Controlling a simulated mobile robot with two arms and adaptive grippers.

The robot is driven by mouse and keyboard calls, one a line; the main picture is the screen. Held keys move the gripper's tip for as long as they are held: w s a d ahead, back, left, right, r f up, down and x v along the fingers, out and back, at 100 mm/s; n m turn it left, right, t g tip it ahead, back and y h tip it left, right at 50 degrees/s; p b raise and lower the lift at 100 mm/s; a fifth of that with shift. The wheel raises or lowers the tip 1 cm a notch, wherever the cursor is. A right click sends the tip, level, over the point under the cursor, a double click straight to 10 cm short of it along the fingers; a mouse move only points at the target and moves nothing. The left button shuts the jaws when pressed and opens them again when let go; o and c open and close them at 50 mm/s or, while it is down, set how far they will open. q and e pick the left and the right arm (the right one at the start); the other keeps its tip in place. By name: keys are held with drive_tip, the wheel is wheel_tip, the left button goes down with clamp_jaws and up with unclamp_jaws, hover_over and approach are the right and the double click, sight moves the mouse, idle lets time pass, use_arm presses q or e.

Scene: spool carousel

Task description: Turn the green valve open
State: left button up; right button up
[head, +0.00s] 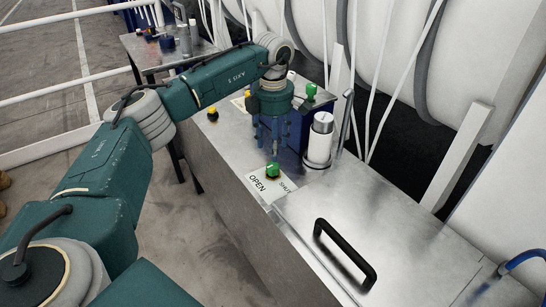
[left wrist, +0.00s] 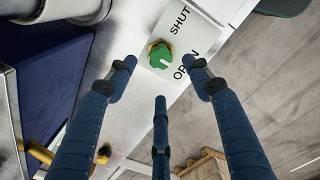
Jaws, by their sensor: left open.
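The green valve (head: 273,170) is a small knob on a white label (head: 262,186) marked OPEN and SHUT, at the counter's front edge. In the left wrist view the valve (left wrist: 158,56) has a yellow base and a white mark, which lies between the two words and nearer OPEN. My left gripper (head: 272,143) points down above the valve. In the left wrist view its fingers (left wrist: 158,78) are spread and empty, with the valve just beyond the tips and apart from them. My right gripper is out of view.
A white canister (head: 319,143) stands right of the gripper. A blue box (head: 297,128) lies behind it, with a green ball-topped part (head: 311,90) nearby. A metal lid with a black handle (head: 345,254) is in front.

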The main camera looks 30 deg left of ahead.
use_arm(q)
drive_tip(key=shift+r, duration=2.35)
drive_tip(key=shift+s+f, duration=0.1)
